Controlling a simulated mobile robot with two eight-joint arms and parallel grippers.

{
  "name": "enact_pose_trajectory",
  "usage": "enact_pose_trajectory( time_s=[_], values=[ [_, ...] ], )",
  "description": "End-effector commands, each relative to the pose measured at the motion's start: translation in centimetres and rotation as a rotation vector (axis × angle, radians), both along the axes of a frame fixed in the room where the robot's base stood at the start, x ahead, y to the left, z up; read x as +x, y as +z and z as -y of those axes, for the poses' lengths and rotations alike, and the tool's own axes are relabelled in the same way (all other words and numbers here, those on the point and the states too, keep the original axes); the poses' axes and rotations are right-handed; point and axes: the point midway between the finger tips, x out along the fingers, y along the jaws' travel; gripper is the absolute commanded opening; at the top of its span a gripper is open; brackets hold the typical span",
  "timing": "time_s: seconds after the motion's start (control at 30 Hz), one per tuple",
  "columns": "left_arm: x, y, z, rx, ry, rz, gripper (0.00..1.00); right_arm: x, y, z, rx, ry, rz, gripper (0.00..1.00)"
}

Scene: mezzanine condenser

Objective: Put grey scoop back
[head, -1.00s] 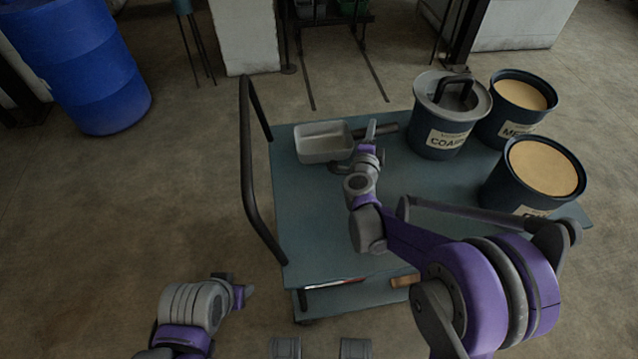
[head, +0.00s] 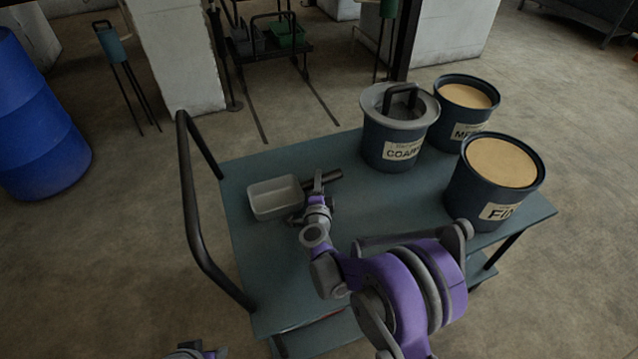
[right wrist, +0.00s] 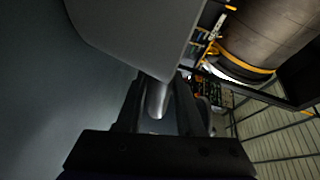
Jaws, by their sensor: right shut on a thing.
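The grey scoop (head: 275,198) is a light grey open box with a dark handle, over the left part of the blue-grey cart top (head: 370,215). My right gripper (head: 316,192) is shut on the scoop at its handle side. In the right wrist view the scoop's grey body (right wrist: 140,35) and metal handle (right wrist: 158,98) fill the space ahead of the jaws. I cannot tell whether the scoop touches the cart top. Only a small part of my left gripper (head: 212,353) shows at the bottom edge, and its jaws are not clear.
A lidded bucket marked COA… (head: 400,140), a bucket marked ME… (head: 462,112) and one marked FIN… (head: 492,185) stand on the cart's right side. The cart's black handle (head: 190,205) rises at left. A blue barrel (head: 35,125) stands on the floor.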

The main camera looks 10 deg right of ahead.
Motion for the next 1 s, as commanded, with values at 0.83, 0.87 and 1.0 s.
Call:
enact_pose_trajectory(
  time_s=[0.83,0.87,1.0],
  values=[
    [0.0,-0.2,0.0,0.000,0.000,0.000,0.50,0.0,-0.2,0.0,0.000,0.000,0.000,0.66],
    [0.0,0.0,0.0,0.000,0.000,0.000,0.50,0.0,0.0,0.0,0.000,0.000,0.000,0.66],
    [0.0,0.3,0.0,0.000,0.000,0.001,0.50,-1.5,0.3,-0.4,0.000,0.001,0.000,0.66]
  ],
)
